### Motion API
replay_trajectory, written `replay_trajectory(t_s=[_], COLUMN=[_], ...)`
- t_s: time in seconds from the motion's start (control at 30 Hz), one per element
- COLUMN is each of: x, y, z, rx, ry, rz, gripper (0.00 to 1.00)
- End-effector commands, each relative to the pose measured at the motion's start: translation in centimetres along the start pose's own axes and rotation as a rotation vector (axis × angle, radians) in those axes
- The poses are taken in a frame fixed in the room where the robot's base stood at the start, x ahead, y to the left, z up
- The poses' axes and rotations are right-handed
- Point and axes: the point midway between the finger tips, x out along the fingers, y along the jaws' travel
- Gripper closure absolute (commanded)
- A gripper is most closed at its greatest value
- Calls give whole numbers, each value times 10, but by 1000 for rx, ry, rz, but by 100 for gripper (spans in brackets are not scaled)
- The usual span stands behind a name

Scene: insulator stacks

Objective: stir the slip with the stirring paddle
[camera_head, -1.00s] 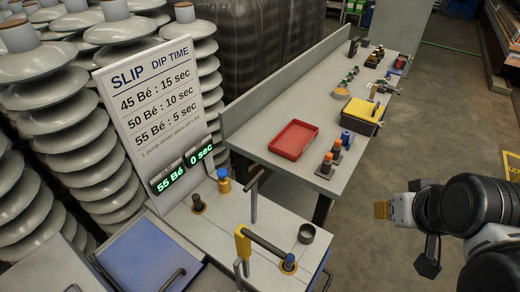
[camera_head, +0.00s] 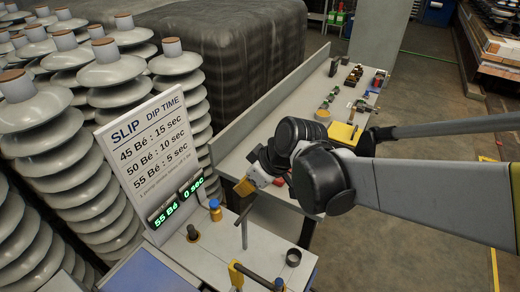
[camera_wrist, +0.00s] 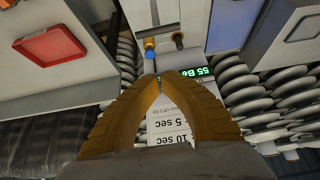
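A grey T-shaped handle (camera_head: 244,222), which may be the stirring paddle, stands upright on the grey worktop (camera_head: 217,250) in the head view. Its lower end is hidden, and I cannot see the slip itself. My gripper (camera_head: 245,187) is above the worktop, up and close to the T-shaped handle in the picture, apart from it as far as I can tell. In the wrist view the orange fingers (camera_wrist: 160,80) meet at their tips with nothing held. The slip sign (camera_head: 150,150) stands left of the worktop, its display reading 55 Bé and 0 sec.
A blue-and-yellow knob (camera_head: 215,211), a brown knob (camera_head: 192,233), a black ring (camera_head: 293,257) and a yellow post with a dark bar (camera_head: 236,274) stand on the worktop. Insulator stacks (camera_head: 60,140) crowd the left. A red tray (camera_wrist: 50,46) lies on the neighbouring bench (camera_head: 236,157).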

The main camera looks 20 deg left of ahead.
Motion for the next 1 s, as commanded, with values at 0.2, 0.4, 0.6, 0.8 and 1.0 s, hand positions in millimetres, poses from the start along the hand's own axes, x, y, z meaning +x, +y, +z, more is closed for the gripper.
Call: replay_trajectory(t_s=[0.2, 0.4, 0.6, 0.8, 1.0], x=[19, 57, 100, 99, 93], y=[-4, -5, -5, -4, -4], z=[-5, -4, -4, 19, 31], rx=[-25, -24, -23, -20, -21], ry=[2, 1, 1, 1, 2], rz=[-16, -15, -14, -13, -13], gripper=[100, 100, 100, 100, 100])
